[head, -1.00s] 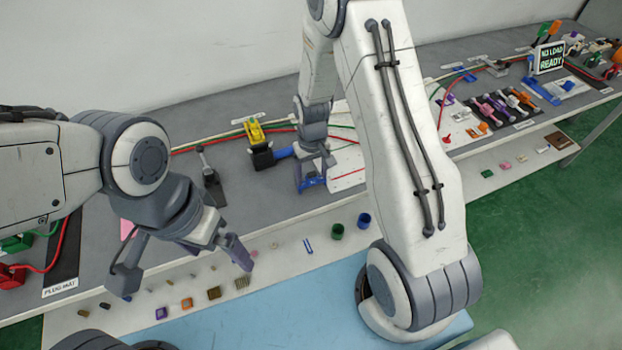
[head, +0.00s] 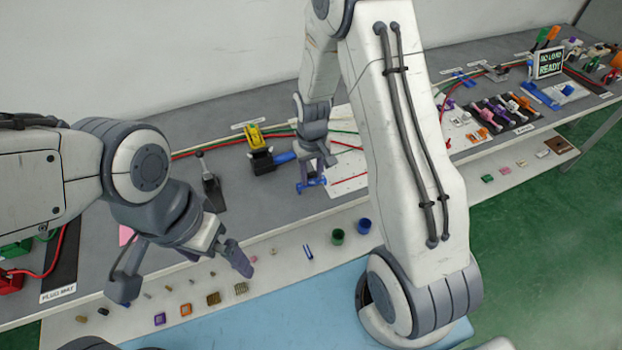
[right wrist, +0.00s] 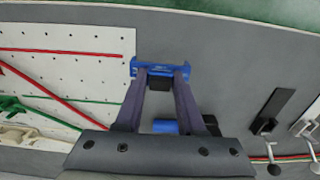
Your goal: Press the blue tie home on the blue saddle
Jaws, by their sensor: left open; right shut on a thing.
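My right gripper (head: 313,178) points down at the left edge of the white pegboard and is shut on a blue piece (head: 311,183), which looks like the blue tie. In the right wrist view the piece (right wrist: 160,68) spans both fingertips (right wrist: 162,73) as a bar with raised ends. A dark block shows just under its middle. I cannot tell the tie from the blue saddle here, nor whether it is seated. My left gripper (head: 182,270) is open and empty, with its fingers wide apart over the front shelf.
A black fixture with a yellow top (head: 255,137) and a blue cylinder (head: 284,157) stands close left of my right gripper. A black lever fixture (head: 212,190) is further left. Red and green cables cross the pegboard (head: 345,182). Small parts and cups (head: 337,236) sit on the front shelf.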

